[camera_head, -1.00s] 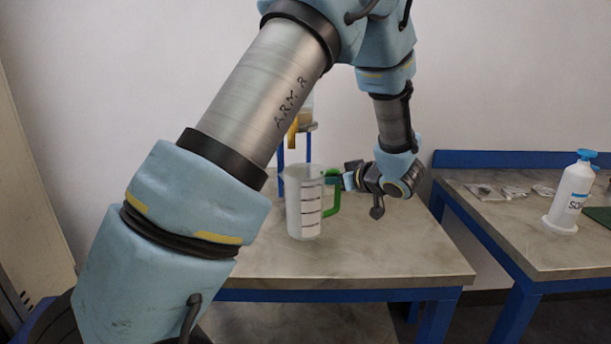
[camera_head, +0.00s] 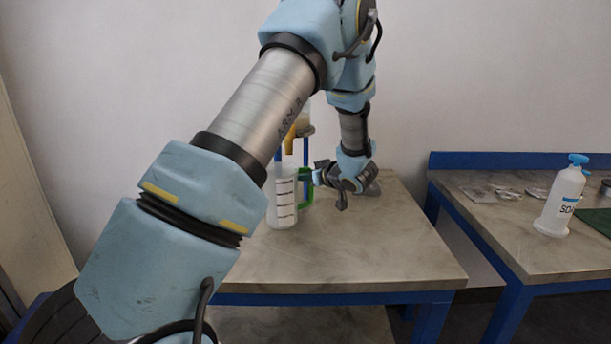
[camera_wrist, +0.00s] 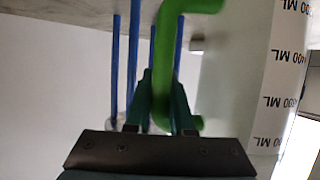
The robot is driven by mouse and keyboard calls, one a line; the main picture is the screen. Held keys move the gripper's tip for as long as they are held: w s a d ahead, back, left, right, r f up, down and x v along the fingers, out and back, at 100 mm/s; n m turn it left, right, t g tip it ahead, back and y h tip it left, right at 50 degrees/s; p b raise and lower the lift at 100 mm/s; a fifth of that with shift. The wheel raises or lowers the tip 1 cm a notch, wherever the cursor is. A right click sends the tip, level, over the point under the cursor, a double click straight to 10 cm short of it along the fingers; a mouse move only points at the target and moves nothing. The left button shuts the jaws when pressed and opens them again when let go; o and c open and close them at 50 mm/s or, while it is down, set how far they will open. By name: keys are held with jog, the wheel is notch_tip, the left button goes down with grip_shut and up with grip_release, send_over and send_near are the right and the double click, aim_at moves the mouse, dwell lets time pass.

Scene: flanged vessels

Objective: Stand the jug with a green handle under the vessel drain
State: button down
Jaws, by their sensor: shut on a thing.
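The clear jug (camera_head: 284,203) with dark level marks and a green handle (camera_head: 306,187) is upright over the back left of the table; I cannot tell whether its base touches the top. My gripper (camera_head: 316,177) is to its right, shut on the handle. In the wrist view the green handle (camera_wrist: 162,70) runs between my gripper's dark green fingers (camera_wrist: 160,100), with the marked jug wall (camera_wrist: 280,85) at the right. The vessel (camera_head: 303,118) with its yellow drain part (camera_head: 290,140) stands on blue legs (camera_head: 306,150) behind the jug, partly hidden by my arm.
The stone-topped table (camera_head: 370,250) is clear in front and to the right of the jug. A second table (camera_head: 500,225) at the right, across a gap, bears a white bottle with a blue pump (camera_head: 560,200) and small flat packets (camera_head: 495,192).

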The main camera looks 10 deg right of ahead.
jog(key=shift+f, duration=0.1)
jog(key=c, duration=0.8)
grip_release()
jog(key=b+v, duration=0.2)
jog(key=v, duration=1)
jog(key=shift+s, duration=0.1)
